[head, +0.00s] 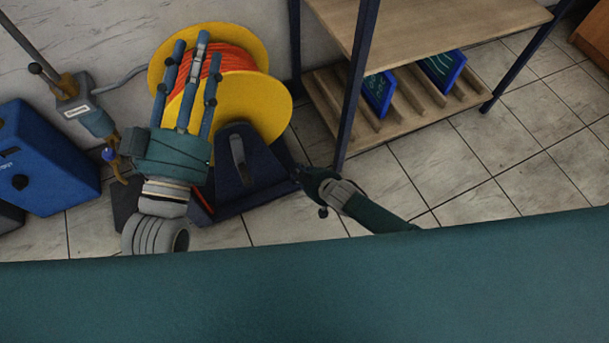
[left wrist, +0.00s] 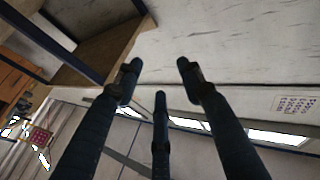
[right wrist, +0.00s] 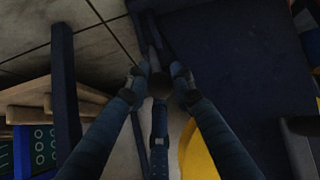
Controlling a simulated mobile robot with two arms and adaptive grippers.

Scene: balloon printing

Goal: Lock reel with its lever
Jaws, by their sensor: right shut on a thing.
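The yellow reel (head: 262,106) with orange line wound on it stands on a dark blue stand (head: 252,186) in the head view. My left gripper (head: 196,58) is in front of the reel in that view, fingers spread, with nothing between them in the left wrist view (left wrist: 160,76). My right gripper (head: 302,176) is at the right side of the stand. In the right wrist view its fingertips (right wrist: 159,82) close around a dark, rounded piece, seemingly the lever (right wrist: 160,86), beside the stand. The fingers partly hide the lever, and its exact angle is hard to tell.
A wooden shelf unit (head: 420,100) with dark blue legs stands right of the reel, with blue panels (head: 442,70) in its lower rack. A blue box (head: 40,158) and a hose fitting (head: 90,115) are at the left. Tiled floor (head: 470,160) is clear at the right.

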